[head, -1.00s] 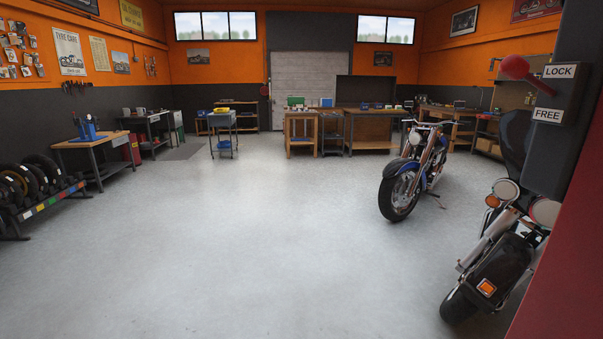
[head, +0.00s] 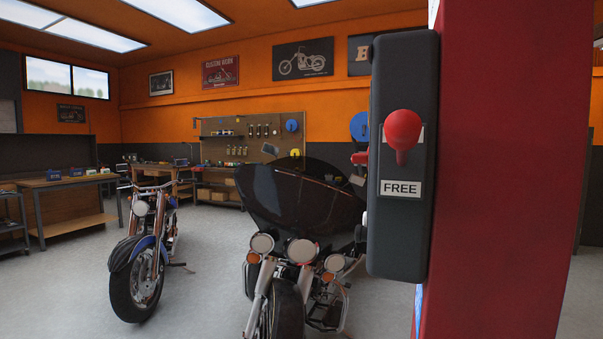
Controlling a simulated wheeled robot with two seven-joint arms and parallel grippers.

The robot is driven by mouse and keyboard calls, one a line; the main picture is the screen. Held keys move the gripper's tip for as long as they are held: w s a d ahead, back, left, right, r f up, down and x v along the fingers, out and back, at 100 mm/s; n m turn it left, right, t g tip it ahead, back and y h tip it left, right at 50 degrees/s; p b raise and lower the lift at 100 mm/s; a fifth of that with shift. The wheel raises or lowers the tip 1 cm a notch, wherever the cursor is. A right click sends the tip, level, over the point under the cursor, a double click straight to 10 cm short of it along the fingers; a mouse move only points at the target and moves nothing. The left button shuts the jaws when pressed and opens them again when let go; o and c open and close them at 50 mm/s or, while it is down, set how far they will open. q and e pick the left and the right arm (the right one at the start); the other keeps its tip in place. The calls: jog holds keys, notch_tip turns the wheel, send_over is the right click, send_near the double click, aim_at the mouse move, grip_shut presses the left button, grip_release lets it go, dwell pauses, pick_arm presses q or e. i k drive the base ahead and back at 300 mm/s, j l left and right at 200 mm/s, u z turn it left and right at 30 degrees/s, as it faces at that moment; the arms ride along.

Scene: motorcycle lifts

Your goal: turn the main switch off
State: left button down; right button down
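I cannot make out anything marked as a main switch in the head view. A dark control box (head: 402,240) is fixed to the red post (head: 500,180) at centre right. It carries a red-knobbed lever (head: 403,130) and a white label reading FREE (head: 401,188) below the knob. The knob covers most of another white label behind it. Neither of my grippers is in view.
A motorcycle with a dark windshield (head: 300,195) stands close, left of the post. Workbenches (head: 70,205) and a tool pegboard (head: 252,135) line the back. Grey floor (head: 60,285) is clear at lower left.

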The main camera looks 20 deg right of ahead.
aim_at(356, 158)
jog(key=i+j+z, duration=0.1)
jog(key=i+z, duration=0.15)
jog(key=z, duration=0.2)
jog(key=i+j+z, duration=0.2)
jog(key=z, duration=0.3)
jog(key=i+j+z, duration=0.25)
jog(key=z, duration=0.2)
jog(key=i+j+z, duration=0.1)
jog(key=j+z, duration=0.35)
jog(key=k+l, duration=0.1)
jog(key=l, duration=0.55)
